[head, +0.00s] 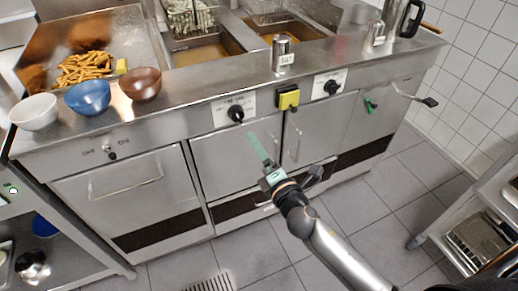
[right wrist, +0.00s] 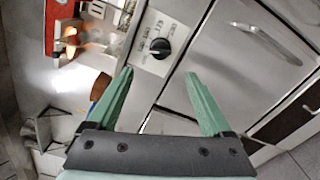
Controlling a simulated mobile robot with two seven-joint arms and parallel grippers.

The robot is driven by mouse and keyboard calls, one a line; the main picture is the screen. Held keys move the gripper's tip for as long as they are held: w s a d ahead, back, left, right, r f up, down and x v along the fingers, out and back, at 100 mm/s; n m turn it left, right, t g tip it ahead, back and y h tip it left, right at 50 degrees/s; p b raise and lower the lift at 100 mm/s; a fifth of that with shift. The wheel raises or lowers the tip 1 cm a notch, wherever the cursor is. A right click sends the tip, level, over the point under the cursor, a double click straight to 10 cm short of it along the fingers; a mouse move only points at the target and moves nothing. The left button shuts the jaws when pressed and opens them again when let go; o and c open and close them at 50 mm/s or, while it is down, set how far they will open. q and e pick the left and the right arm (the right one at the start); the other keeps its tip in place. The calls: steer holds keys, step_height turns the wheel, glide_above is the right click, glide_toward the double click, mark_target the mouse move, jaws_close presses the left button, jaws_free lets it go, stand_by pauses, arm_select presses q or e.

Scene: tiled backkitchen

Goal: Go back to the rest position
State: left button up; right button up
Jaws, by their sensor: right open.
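My right gripper (head: 261,147) reaches in from the bottom of the head view, in front of the steel fryer unit (head: 235,160). Its green fingers point up toward the black control knob (head: 236,113) on the front panel. In the right wrist view the two fingers (right wrist: 160,73) stand wide apart with nothing between them. The knob (right wrist: 159,46) shows beyond the fingertips there. My left gripper is not in view.
Bowls in white (head: 35,112), blue (head: 88,97) and brown (head: 141,84) stand on the counter's left. A salt shaker (head: 283,55) stands mid-counter. Shelves stand lower left and right (head: 480,240). Tiled floor (head: 260,250) is open between them.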

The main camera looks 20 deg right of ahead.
steer(key=shift+f, duration=0.1)
steer(key=s+a+f+m+g+y, duration=0.15)
steer(key=s+f+m+g, duration=0.35)
steer(key=s+f+m, duration=0.55)
steer(key=s+a+f+m+g+y, duration=0.1)
steer(key=s+a+f+m+g, duration=0.25)
steer(key=s+f+m, duration=0.65)
arm_select(q)
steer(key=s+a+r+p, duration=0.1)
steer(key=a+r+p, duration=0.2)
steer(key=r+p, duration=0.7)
steer(key=p, duration=0.3)
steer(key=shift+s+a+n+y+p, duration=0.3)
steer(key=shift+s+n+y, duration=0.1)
arm_select(e)
steer(key=s+d+r+h, duration=0.1)
steer(key=s+d+r, duration=0.1)
steer(key=r, duration=0.9)
steer(key=shift+d+r, duration=0.25)
steer(key=shift+d, duration=0.55)
